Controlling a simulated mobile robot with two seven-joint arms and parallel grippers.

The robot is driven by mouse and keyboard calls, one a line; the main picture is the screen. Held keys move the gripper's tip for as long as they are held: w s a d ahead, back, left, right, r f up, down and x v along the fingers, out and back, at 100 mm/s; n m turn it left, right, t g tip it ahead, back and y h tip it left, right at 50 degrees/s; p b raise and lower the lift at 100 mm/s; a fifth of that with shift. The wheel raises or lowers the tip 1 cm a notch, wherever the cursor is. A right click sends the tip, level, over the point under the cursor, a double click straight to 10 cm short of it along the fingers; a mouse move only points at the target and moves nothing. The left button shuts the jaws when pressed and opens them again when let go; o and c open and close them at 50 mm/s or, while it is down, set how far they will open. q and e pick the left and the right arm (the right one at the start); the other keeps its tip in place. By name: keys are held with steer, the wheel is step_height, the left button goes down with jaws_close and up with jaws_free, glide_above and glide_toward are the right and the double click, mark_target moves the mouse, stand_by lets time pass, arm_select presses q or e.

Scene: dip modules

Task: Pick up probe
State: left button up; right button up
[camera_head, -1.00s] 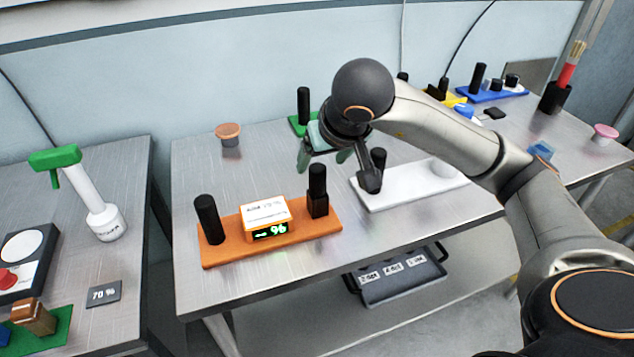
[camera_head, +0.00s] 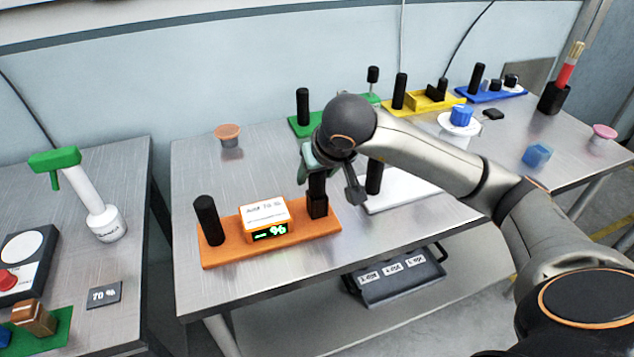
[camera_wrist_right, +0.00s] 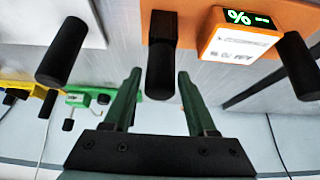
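The probe (camera_head: 317,190) is a black upright stick in a square black holder at the right end of the orange module (camera_head: 225,250). It also shows in the right wrist view (camera_wrist_right: 161,70), pointing between the fingers. My right gripper (camera_head: 316,168) is at the probe's top, partly hidden by my arm. In the right wrist view my right gripper (camera_wrist_right: 159,77) has its two green fingers apart, one on each side of the probe, with gaps showing. My left gripper is not in view.
The orange module carries a display box (camera_head: 266,220) and another black post (camera_head: 208,220). A white module (camera_head: 410,190) with a black post (camera_head: 374,176) stands close to the right. A green module (camera_head: 302,127) is behind. Bare table lies left of the orange module.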

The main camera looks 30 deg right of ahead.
jaws_close()
steer(key=shift+r, duration=0.15)
stand_by(0.4)
steer(key=shift+r+p, duration=0.3)
steer(key=shift+r, duration=4.6)
